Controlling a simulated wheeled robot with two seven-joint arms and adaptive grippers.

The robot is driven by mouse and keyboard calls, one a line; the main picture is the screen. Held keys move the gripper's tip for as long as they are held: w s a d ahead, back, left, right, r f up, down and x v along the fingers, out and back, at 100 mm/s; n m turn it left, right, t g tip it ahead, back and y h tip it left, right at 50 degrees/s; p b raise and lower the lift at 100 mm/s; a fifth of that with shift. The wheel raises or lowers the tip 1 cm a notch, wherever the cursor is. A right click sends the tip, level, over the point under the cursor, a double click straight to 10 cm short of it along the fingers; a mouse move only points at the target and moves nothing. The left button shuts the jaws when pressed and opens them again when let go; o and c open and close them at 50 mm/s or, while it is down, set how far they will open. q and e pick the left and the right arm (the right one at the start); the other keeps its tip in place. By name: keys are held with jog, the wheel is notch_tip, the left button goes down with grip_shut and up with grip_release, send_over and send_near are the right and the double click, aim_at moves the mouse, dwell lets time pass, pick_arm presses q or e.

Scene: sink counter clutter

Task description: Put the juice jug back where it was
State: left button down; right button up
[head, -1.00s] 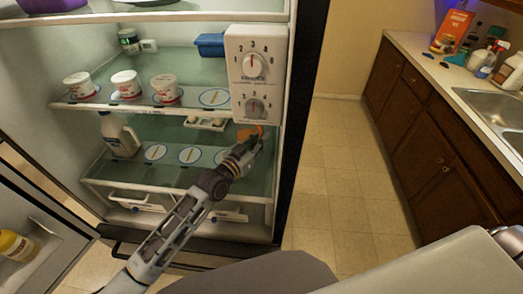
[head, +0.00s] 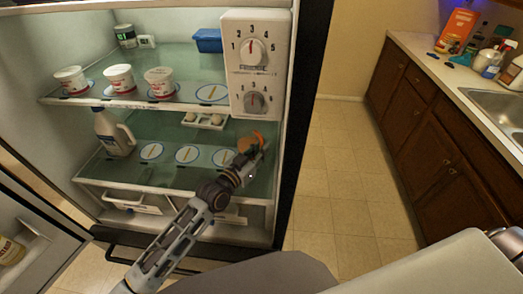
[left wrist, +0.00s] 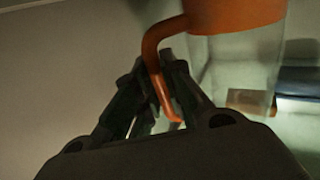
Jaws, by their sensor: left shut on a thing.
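The juice jug has an orange top and handle and a clear body. In the left wrist view the jug (left wrist: 235,60) is at upper right, its orange handle hanging down between my fingers. My left gripper (left wrist: 155,95) is shut on that handle. In the head view the left gripper (head: 256,152) is inside the open fridge, at the right side of the middle shelf, with the jug's orange part (head: 249,143) showing at its tip. Most of the jug is hidden there. I cannot tell whether its base touches the shelf. My right gripper is not in view.
Blue-ringed oval marks (head: 187,155) lie on clear shelf space left of the gripper. A white jug (head: 112,135) stands at the left, an egg tray (head: 204,121) behind. The control box (head: 253,65) hangs above. White tubs (head: 118,78) line the upper shelf.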

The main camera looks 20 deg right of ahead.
pick_arm(q)
jog(key=shift+d, duration=0.25)
jog(key=shift+r, duration=0.1)
jog(key=shift+a, duration=0.15)
jog(key=c, duration=1.5)
grip_release()
jog(key=shift+f, duration=0.2)
jog(key=shift+s+r, duration=0.1)
jog(key=shift+r, duration=0.05)
jog(key=shift+b+v, duration=0.65)
jog(key=shift+v, duration=5.3)
